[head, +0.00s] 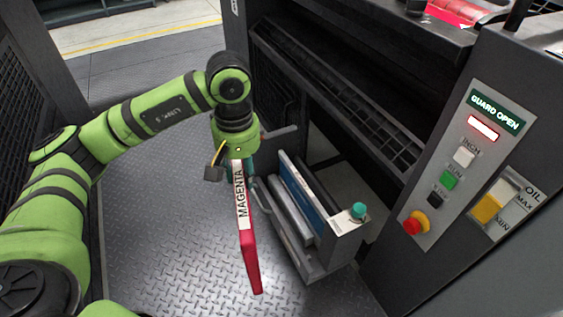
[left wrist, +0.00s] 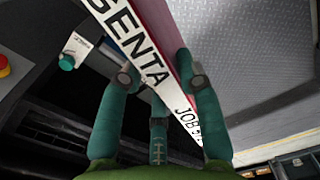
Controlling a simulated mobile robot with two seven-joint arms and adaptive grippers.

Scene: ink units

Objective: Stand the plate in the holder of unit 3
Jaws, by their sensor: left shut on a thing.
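A magenta plate (head: 250,262) with a white edge strip reading MAGENTA (head: 241,197) hangs nearly upright, edge towards me, in the head view. My left gripper (head: 238,163) is shut on its upper end. In the left wrist view, the teal fingers (left wrist: 157,78) lie on either side of the plate (left wrist: 156,24). A grey holder (head: 346,240) with a teal knob (head: 358,210) stands to the right of the plate. It has a blue panel (head: 303,188) along it and grey bars on its near side. The plate is apart from its front end. No unit number is readable. My right gripper is out of view.
A dark press frame (head: 335,95) rises behind the holder. A control panel (head: 460,165) reading GUARD OPEN, with a red stop button (head: 416,223), stands at the right. Bare tread-plate floor (head: 165,245) lies left of the plate.

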